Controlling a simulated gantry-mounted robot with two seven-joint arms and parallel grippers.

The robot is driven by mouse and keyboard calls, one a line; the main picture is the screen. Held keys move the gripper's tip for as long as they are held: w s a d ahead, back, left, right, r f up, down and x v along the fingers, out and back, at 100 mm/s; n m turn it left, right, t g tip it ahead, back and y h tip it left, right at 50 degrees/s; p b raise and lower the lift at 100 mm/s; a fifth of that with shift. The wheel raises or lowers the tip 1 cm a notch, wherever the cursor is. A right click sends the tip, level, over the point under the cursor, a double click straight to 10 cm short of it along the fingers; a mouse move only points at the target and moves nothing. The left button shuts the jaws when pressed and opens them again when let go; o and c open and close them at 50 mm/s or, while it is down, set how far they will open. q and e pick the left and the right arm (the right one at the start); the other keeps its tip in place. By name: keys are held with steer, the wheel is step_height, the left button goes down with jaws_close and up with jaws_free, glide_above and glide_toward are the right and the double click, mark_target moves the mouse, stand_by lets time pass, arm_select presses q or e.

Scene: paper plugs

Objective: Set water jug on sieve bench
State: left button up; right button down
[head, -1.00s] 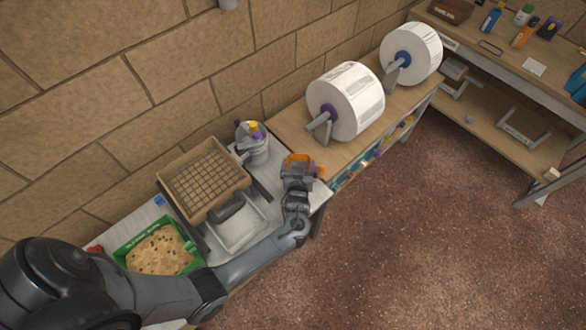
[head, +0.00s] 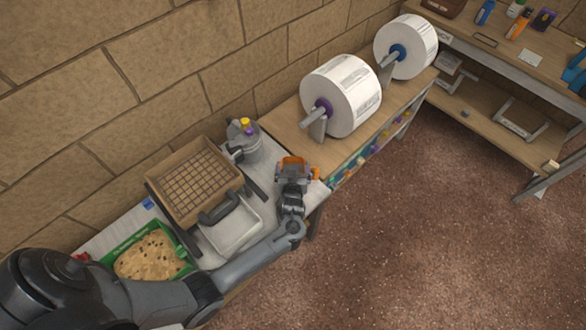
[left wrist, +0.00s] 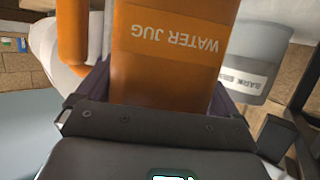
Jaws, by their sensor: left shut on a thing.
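The orange water jug (head: 294,162) is in my left gripper (head: 292,183), over the right end of the pale sieve bench (head: 262,238). In the left wrist view the jug (left wrist: 165,75) fills the middle, its "WATER JUG" label upside down, with the dark fingers (left wrist: 155,105) shut on both sides of it. I cannot tell whether the jug's base touches the bench. On the bench, a wooden-framed sieve (head: 195,180) sits left of the jug. My right gripper is not in view.
A grey container with coloured items (head: 244,140) stands behind the jug. A pale tray (head: 232,228) and a green tray of tan material (head: 150,255) are on the bench. A wooden table with large white paper rolls (head: 340,95) adjoins at the right.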

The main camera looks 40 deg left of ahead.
arm_select(q)
steer(key=shift+f, duration=0.1)
steer(key=o, duration=1)
steer(key=shift+o, duration=0.2)
steer(key=shift+r, duration=0.25)
steer(key=p+v, duration=0.2)
steer(key=v, duration=1)
steer(key=shift+p, duration=0.35)
steer(key=shift+f, duration=0.1)
